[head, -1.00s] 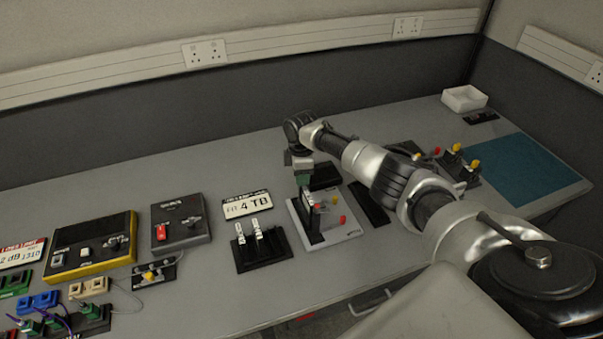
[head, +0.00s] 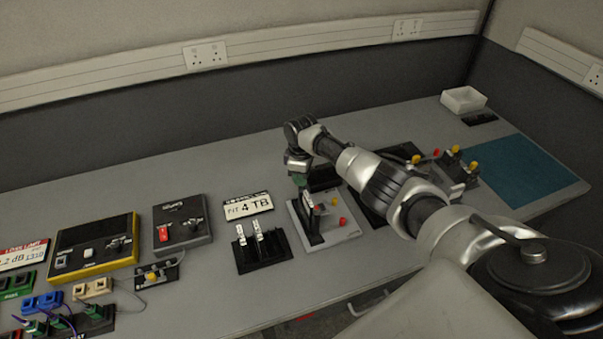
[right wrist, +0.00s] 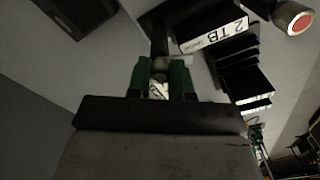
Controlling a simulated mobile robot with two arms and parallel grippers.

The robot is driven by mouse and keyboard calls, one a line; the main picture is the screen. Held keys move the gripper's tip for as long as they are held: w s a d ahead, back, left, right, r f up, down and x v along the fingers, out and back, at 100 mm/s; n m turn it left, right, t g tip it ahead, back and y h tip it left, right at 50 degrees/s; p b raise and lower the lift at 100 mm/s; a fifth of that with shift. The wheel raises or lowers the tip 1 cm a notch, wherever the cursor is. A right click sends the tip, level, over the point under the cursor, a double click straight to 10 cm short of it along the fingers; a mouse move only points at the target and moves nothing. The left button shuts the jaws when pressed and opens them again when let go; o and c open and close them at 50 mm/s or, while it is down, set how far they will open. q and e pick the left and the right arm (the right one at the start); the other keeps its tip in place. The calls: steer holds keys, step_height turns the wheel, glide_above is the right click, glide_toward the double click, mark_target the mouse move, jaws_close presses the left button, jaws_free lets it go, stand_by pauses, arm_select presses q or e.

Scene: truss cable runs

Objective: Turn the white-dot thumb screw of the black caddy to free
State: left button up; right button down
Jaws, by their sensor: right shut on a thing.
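My right gripper (head: 300,183) points down at the black upright caddy (head: 311,226) on the light grey plate (head: 341,232). In the right wrist view its green fingers (right wrist: 161,72) are shut on a small dark round knob, the thumb screw (right wrist: 161,65). A white lettered strip shows just below the knob between the fingers. I cannot make out a white dot on the knob or how far it is turned. The gripper hides the caddy's top in the head view. My left gripper is not in view.
Red (head: 343,222) and yellow (head: 335,200) knobs stand on the plate beside the caddy. A black holder with two upright pieces (head: 262,250) is to the left. Bare table lies behind these items.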

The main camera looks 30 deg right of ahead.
steer(key=m+p, duration=0.1)
steer(key=m, duration=0.3)
steer(key=shift+r+m+p, duration=0.1)
steer(key=shift+m+p, duration=0.2)
steer(key=m+p, duration=0.1)
steer(key=m, duration=0.2)
steer(key=shift+m, duration=0.4)
steer(key=m+p, duration=0.1)
steer(key=m, duration=0.2)
steer(key=shift+m+p, duration=0.4)
steer(key=shift+m, duration=1.7)
steer(key=c, duration=1)
jaws_free()
